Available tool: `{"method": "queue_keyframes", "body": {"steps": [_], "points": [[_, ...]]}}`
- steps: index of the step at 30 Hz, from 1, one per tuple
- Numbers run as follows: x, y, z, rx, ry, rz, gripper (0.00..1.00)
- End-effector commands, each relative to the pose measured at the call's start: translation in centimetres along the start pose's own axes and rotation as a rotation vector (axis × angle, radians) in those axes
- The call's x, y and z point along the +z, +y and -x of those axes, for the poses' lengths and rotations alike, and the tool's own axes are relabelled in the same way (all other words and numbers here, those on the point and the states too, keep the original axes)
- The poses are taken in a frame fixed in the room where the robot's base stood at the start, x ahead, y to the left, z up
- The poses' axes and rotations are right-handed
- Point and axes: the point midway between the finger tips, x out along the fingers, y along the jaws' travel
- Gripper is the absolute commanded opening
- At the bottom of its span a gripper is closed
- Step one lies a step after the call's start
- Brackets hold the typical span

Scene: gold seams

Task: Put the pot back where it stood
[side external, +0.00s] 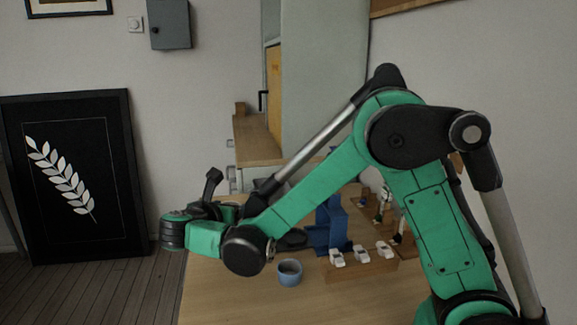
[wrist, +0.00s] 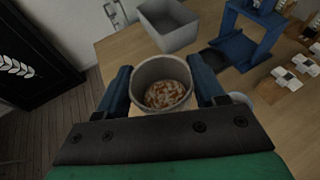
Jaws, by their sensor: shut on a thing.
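In the wrist view, a round grey pot (wrist: 162,68) sits between the two blue fingers of my gripper (wrist: 160,75). The fingers are shut on its sides. The pot's mouth faces the camera, and brown and whitish bits show inside. Its base is hidden, so I cannot tell whether it touches the table. In the side view my own arm hides the pot, and my gripper cannot be made out clearly.
A grey open bin (wrist: 170,28) stands beyond the pot. A blue stand (wrist: 245,42) is to its right. A blue cup (side external: 289,273) and wooden block (side external: 360,272) with white pieces stand on the table (side external: 225,300). The table edge lies left.

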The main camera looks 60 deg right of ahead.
Motion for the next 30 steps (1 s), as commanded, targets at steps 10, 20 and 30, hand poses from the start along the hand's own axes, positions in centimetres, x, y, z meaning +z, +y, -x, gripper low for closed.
{"method": "queue_keyframes", "body": {"steps": [10, 20, 30], "points": [[-5.5, -3.3, -0.6, -0.334, -0.001, -0.121, 0.06], [-8.0, -3.7, -1.2, -0.365, 0.0, -0.132, 0.06], [-11.4, -3.7, -2.5, -0.364, 0.0, -0.131, 0.06]]}}
